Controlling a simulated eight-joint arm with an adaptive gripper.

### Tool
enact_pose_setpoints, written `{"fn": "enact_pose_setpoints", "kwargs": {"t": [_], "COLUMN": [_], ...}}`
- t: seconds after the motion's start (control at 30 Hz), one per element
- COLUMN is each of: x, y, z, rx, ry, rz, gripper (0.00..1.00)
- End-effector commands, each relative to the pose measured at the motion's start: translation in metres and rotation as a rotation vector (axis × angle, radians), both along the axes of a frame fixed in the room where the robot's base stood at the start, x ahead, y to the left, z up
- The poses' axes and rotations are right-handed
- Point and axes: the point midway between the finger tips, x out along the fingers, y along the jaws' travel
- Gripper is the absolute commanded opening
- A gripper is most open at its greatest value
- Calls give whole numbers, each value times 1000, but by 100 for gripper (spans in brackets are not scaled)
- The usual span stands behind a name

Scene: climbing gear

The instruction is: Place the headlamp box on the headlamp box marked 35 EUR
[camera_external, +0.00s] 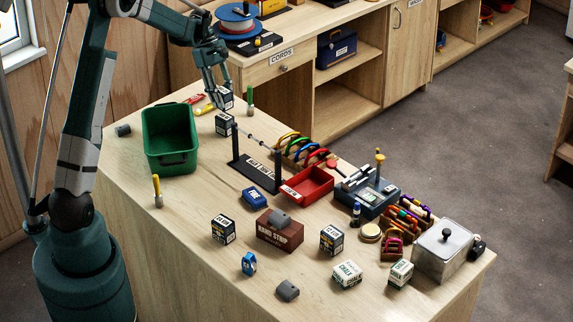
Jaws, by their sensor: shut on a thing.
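My gripper (216,98) is at the far left end of the bench, pointing down and shut on a small dark headlamp box (227,101). The fingers hide part of this box. Another dark box with a white label (224,124) stands on the bench just below it in the picture; whether the two touch cannot be told. Two similar dark boxes with pale labels stand nearer the front, one at left (223,230) and one at right (332,240). Their price marks are too small to read surely.
A green bin (170,142) stands left of my gripper. A green-handled tool (250,102) stands close on the right. A black rack (256,165) with a bar, a red tray (307,185) and a brown block (280,233) lie further forward. Bare bench lies at front left.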

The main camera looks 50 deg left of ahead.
Motion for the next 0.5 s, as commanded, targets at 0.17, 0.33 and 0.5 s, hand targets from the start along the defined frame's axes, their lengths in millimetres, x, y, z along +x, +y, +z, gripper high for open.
{"fn": "enact_pose_setpoints", "kwargs": {"t": [0.17,0.33,0.5], "x": [0,0,0], "y": [0,0,0], "z": [-7,-25,-37], "rx": [0,0,0], "ry": [0,0,0], "rz": [0,0,0], "gripper": [14,14,14]}}
